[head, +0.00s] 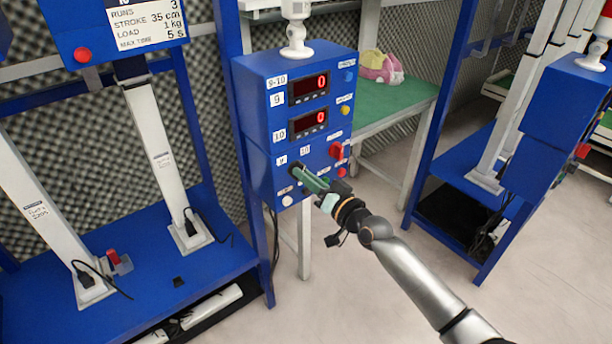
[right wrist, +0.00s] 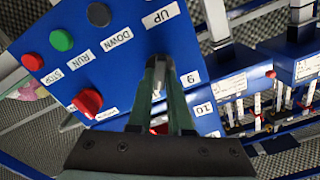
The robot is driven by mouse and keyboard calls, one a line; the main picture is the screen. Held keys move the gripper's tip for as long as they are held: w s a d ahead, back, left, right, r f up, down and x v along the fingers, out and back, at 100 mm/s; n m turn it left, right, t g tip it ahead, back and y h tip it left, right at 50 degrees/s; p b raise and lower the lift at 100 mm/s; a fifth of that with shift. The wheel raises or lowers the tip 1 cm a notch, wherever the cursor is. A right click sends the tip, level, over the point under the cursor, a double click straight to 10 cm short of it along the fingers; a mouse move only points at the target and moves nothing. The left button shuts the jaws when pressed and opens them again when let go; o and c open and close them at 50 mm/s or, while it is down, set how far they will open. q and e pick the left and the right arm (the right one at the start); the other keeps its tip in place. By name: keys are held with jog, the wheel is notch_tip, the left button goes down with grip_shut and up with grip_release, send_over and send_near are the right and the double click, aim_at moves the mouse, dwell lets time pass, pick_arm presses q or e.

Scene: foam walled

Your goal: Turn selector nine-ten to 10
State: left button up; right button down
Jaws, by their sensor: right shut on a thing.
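The selector nine-ten (head: 294,168) is a dark knob low on the left of the blue control box's front, below labels 9 (head: 281,160) and 10 (head: 305,149). My right gripper (head: 304,178) reaches it from the front right. In the right wrist view, the green fingers of my right gripper (right wrist: 160,88) are shut on the selector's grey handle (right wrist: 157,70), with labels 9 (right wrist: 190,77) and 10 (right wrist: 204,109) to its right. The fingers hide much of the knob, so I cannot tell which number it points to. My left gripper is not in view.
The blue control box (head: 262,130) has two red displays reading 0. A red rotary knob (right wrist: 88,102) and several push buttons sit near the selector. A green-topped table (head: 395,105) stands behind the box; blue rigs flank it. Pale floor is free in front.

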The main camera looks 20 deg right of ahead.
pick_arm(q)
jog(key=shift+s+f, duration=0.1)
pick_arm(e)
jog(key=c, duration=1)
grip_release()
jog(key=shift+o, duration=0.8)
pick_arm(q)
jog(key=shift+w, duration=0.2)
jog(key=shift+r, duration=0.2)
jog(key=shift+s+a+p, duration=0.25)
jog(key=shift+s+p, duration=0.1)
jog(key=shift+p, duration=0.2)
pick_arm(e)
jog(key=v, duration=1.2)
jog(key=shift+s, duration=0.25)
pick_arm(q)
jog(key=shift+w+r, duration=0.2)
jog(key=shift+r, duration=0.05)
